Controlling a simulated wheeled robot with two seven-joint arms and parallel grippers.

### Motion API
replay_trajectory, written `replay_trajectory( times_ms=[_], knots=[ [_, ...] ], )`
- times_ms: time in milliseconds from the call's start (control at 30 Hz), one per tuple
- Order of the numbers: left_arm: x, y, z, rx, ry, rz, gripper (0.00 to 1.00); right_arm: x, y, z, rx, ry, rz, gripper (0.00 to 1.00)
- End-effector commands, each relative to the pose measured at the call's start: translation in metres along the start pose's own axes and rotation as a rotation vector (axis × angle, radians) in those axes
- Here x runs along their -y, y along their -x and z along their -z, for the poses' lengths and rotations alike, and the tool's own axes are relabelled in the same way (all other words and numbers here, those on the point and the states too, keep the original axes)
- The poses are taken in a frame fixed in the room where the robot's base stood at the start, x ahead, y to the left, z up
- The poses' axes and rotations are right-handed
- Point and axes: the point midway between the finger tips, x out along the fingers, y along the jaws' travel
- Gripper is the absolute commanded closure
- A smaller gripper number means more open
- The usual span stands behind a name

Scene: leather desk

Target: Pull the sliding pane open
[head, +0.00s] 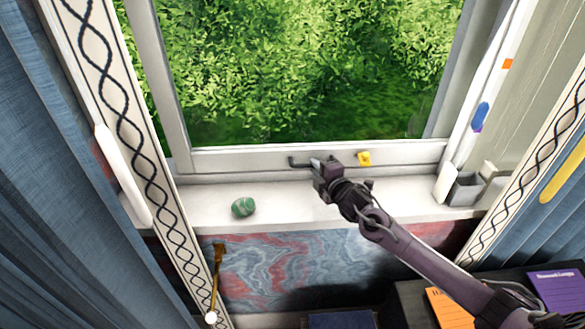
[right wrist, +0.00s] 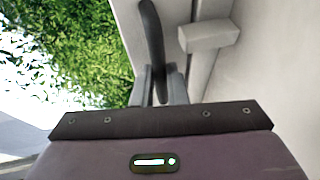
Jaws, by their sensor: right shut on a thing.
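The sliding pane (head: 235,160) is a window sash with a pale grey frame, and green foliage shows through it. A dark bar handle (head: 297,162) sits on its bottom rail. My right gripper (head: 317,164) is at this rail, shut on the handle. In the right wrist view the dark curved handle (right wrist: 152,35) runs down between the two grey fingers (right wrist: 160,85). The finger tips partly hide where they grip it. A small yellow piece (head: 364,158) sits on the rail just right of the gripper. My left gripper is not in view.
A green stone (head: 243,207) lies on the white sill (head: 290,212) left of my arm. A small grey box (head: 465,189) stands at the sill's right end. Blue curtains (head: 80,220) hang at both sides. Orange and purple books (head: 556,288) lie at the lower right.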

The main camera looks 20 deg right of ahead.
Motion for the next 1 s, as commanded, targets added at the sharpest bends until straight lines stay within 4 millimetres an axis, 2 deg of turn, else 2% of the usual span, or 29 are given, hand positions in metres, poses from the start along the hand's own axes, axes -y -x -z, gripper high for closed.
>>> replay_trajectory(
  times_ms=[200,667,700,833,1000],
  knots=[
    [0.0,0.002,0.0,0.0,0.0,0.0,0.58,0.0,0.009,-0.014,-0.023,-0.002,0.0,1.0],
    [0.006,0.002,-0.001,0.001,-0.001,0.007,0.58,0.0,0.012,-0.017,-0.031,-0.006,-0.002,1.0],
    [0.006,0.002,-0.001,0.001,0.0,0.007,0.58,0.0,0.012,-0.018,-0.029,-0.005,-0.001,0.84],
    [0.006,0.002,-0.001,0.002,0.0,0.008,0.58,0.0,0.012,-0.019,-0.026,-0.004,-0.002,0.67],
    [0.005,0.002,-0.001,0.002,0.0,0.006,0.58,0.001,0.012,-0.021,-0.022,-0.003,0.001,0.66]
  ],
)
